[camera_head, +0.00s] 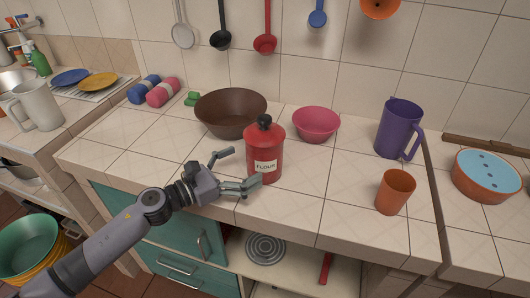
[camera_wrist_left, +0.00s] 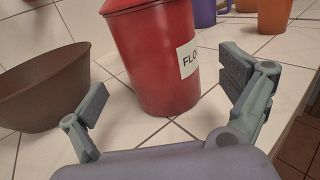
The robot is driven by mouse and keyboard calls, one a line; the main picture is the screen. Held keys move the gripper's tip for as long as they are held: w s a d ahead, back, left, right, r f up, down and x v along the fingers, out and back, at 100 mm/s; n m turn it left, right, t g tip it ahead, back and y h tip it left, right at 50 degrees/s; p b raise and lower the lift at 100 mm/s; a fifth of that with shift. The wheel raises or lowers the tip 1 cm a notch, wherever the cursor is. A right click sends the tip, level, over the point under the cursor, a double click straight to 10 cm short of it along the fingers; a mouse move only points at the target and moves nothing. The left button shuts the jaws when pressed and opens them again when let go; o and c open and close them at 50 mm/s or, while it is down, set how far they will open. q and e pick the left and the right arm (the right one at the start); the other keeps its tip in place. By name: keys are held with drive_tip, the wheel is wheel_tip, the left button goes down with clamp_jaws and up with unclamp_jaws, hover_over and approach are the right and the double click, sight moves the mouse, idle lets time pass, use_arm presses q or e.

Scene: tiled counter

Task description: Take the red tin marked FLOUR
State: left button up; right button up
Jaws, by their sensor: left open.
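The red tin (camera_head: 265,146) stands upright on the tiled counter, with a black knob on its lid and a pale label reading FLOUR. My left gripper (camera_head: 238,170) is open at the tin's left and front side. In the left wrist view the tin (camera_wrist_left: 157,58) stands ahead of the spread fingers of my left gripper (camera_wrist_left: 165,100), with part of its label at its right side. Its top is cut off there. The fingers are not closed on it. My right gripper is not in view.
A brown bowl (camera_head: 230,113) stands just behind the tin, and a pink bowl (camera_head: 316,124) behind it to the right. An orange cup (camera_head: 395,191) and a purple jug (camera_head: 399,128) stand farther right. The counter's front edge is close to my left arm.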

sight(263, 157)
use_arm(q)
drive_tip(key=shift+w+d, duration=0.3)
drive_tip(key=shift+d, duration=0.15)
drive_tip(key=x, duration=0.2)
drive_tip(key=p+x, duration=0.1)
drive_tip(key=x, duration=0.1)
drive_tip(key=shift+w+d+f, duration=0.15)
drive_tip(key=shift+d+f, duration=0.05)
drive_tip(key=shift+d, duration=0.05)
drive_tip(key=shift+w+d, duration=0.1)
drive_tip(key=shift+d, duration=0.1)
drive_tip(key=shift+a, duration=0.1)
drive_tip(key=shift+c, duration=0.8)
drive_tip(key=c, duration=1.5)
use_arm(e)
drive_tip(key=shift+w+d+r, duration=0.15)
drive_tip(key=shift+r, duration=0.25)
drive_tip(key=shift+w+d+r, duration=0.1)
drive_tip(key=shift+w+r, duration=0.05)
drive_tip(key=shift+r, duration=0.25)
